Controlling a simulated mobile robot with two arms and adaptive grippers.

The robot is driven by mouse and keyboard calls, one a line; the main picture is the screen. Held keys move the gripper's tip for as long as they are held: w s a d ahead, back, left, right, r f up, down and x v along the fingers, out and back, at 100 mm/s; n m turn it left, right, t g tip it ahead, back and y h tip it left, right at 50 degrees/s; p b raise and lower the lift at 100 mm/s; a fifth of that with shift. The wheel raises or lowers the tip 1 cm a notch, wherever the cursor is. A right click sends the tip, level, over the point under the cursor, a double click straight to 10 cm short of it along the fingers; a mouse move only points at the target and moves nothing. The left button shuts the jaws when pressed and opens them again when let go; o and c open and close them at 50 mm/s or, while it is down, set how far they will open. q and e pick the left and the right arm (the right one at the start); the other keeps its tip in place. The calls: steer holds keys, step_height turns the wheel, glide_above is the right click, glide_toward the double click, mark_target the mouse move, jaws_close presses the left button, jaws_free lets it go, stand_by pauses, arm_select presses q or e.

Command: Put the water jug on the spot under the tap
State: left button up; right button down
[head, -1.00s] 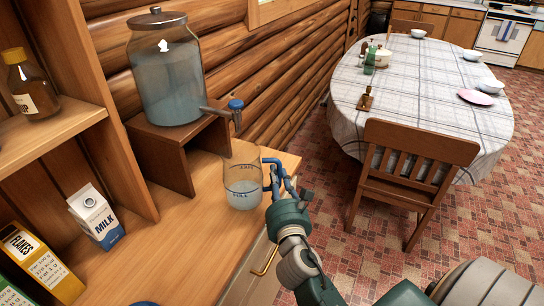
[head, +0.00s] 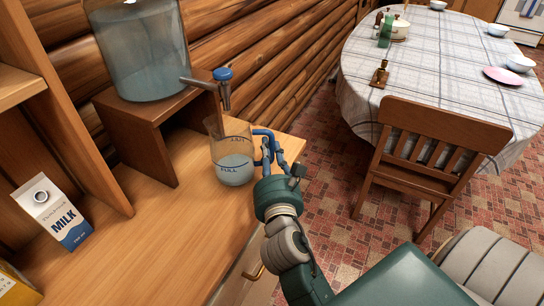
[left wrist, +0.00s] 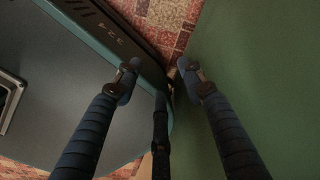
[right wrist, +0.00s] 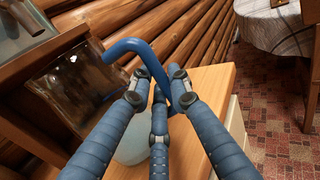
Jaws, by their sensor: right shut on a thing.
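The water jug (head: 234,160) is clear, with a blue handle (head: 266,138), blue markings and pale liquid inside. My right gripper (head: 271,160) is shut on the handle. The jug's rim is just below the tap spout (head: 226,96) in the head view; I cannot tell whether its base touches the counter. The tap has a blue knob (head: 222,74) and belongs to a glass water dispenser (head: 140,50). No marked spot shows under the tap. The right wrist view shows the handle (right wrist: 133,46) and blurred jug glass (right wrist: 75,88). My left gripper (left wrist: 158,70) is open and empty.
The dispenser stands on a wooden riser (head: 143,135) against the log wall. A milk carton (head: 55,215) stands at left on the wooden counter (head: 180,235), whose middle is clear. A chair (head: 430,155) and a cloth-covered table (head: 350,85) are at right.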

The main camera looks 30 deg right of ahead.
steer(key=shift+f, duration=0.1)
steer(key=shift+a+f, duration=0.1)
steer(key=c, duration=1.6)
jaws_free()
steer(key=shift+f, duration=0.15)
steer(key=shift+c, duration=0.2)
arm_select(q)
steer(key=shift+w+d+f, duration=0.3)
steer(key=shift+w+d, duration=0.5)
steer(key=shift+w, duration=0.05)
